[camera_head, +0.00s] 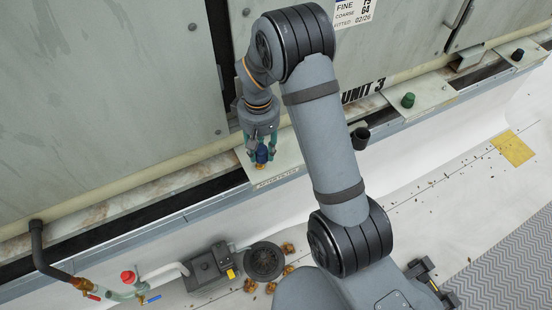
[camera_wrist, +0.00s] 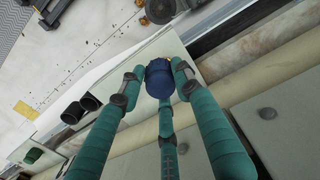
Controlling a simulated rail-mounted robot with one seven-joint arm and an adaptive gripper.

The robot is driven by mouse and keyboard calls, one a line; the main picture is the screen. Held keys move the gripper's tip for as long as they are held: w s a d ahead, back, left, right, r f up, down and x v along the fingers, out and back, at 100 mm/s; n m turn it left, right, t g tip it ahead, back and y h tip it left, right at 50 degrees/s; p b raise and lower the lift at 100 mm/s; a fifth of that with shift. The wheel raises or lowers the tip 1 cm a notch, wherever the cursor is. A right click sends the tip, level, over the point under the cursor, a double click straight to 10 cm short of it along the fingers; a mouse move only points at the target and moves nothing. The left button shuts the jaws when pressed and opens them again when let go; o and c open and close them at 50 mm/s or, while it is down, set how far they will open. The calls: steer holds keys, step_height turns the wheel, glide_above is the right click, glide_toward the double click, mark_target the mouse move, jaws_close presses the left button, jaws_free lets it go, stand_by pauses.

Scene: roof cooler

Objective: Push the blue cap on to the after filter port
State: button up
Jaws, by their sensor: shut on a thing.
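The blue cap (camera_head: 262,157) is held between the teal fingertips of my gripper (camera_head: 261,150), which points down over the shelf plate labelled AFTER FILTER (camera_head: 285,172). In the wrist view the cap (camera_wrist: 158,82) sits between the three fingers of my gripper (camera_wrist: 157,84), which are shut around it. A bit of yellow brass (camera_head: 260,167) shows just under the cap, seemingly the after filter port. The rest of the port is hidden by the cap and fingers. I cannot tell whether the cap is seated on it or just above.
A green cap (camera_head: 407,100) and a black cap (camera_head: 517,55) stand on plates to the right. A black open pipe end (camera_head: 360,137) is right of my gripper. The grey cabinet wall (camera_head: 120,90) rises behind. A red-handled valve (camera_head: 128,277) and pump (camera_head: 208,268) lie below.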

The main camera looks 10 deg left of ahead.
mark_target(260, 158)
steer(key=shift+w+a, duration=0.55)
steer(key=shift+w, duration=0.1)
steer(key=shift+w+a, duration=0.1)
steer(key=shift+f+b, duration=2.25)
steer(key=shift+f, duration=0.6)
steer(key=shift+f+b, duration=0.7)
steer(key=shift+b, duration=0.05)
steer(key=o, duration=0.7)
steer(key=shift+r, duration=0.1)
step_height(260, 158, up, 11)
steer(key=p, duration=0.8)
steer(key=shift+p, duration=0.35)
